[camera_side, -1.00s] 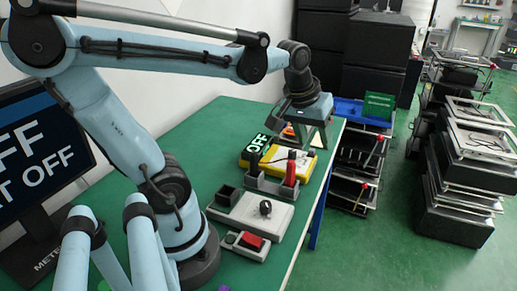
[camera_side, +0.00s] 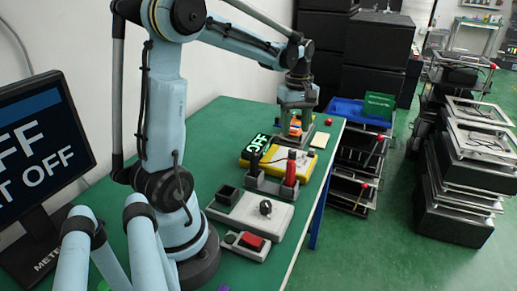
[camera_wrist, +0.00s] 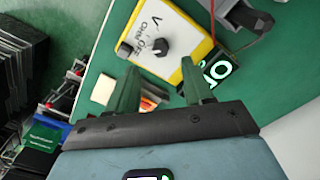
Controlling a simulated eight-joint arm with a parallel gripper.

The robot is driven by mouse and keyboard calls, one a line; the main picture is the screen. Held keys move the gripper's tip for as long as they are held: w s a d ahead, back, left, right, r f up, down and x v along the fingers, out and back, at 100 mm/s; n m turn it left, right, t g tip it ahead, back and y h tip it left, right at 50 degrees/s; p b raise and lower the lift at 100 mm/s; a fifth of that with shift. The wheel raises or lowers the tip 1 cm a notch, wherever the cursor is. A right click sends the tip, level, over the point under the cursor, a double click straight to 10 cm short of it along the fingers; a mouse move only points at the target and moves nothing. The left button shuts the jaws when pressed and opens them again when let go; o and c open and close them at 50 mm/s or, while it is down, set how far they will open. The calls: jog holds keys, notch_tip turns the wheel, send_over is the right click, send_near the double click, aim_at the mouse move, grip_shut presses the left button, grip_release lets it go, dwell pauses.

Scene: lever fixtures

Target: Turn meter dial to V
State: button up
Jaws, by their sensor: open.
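The yellow meter (camera_side: 300,160) lies on the green table in the side view, with a black display (camera_side: 258,143) reading OFF. In the wrist view the meter (camera_wrist: 188,56) shows a white face with a round black dial (camera_wrist: 160,46), the letter V, OFF and an Ohm-like label around it. Contact with the dial cannot be told.
A grey holder (camera_side: 262,184) with a black and a red handle stands in front of the meter. A grey box with a knob (camera_side: 265,207) and a red button (camera_side: 251,241) are nearer. An orange object (camera_side: 296,127) and a red ball (camera_side: 328,121) lie beyond. A monitor (camera_side: 42,150) reads OFF.

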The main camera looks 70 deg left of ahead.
aim_at(293, 152)
notch_tip(293, 152, down, 8)
jog(key=shift+f, duration=0.2)
dwell(0.3)
grip_shut()
